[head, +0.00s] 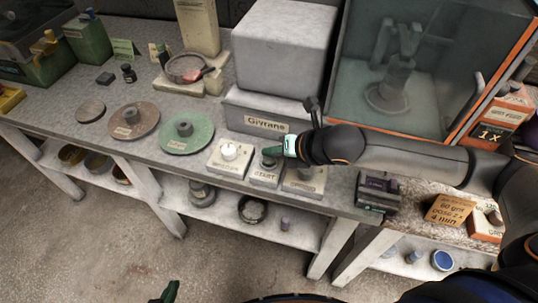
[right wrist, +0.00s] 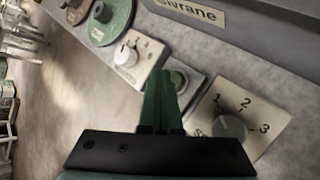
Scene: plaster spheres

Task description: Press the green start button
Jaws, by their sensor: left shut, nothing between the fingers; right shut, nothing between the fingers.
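The START box (head: 264,176) is a small grey block on the bench, between two dial boxes. Its dark green button (head: 268,161) shows just left of my right fingertips. My right gripper (head: 284,148) reaches in from the right, with its green fingers together and empty. In the right wrist view the button (right wrist: 180,79) is partly hidden behind the right edge of the fingers. I cannot tell whether they touch. My left gripper (head: 170,290) shows only as green fingers at the bottom edge, together and empty, well away from the bench.
A white-knob dial box (head: 229,157) stands left of the START box, another dial box (head: 305,181) right. Behind is the grey Givrane machine (head: 256,118) with a glass-fronted cabinet (head: 440,60) beside it. Green (head: 187,133) and brown (head: 131,120) discs lie left. The floor in front is clear.

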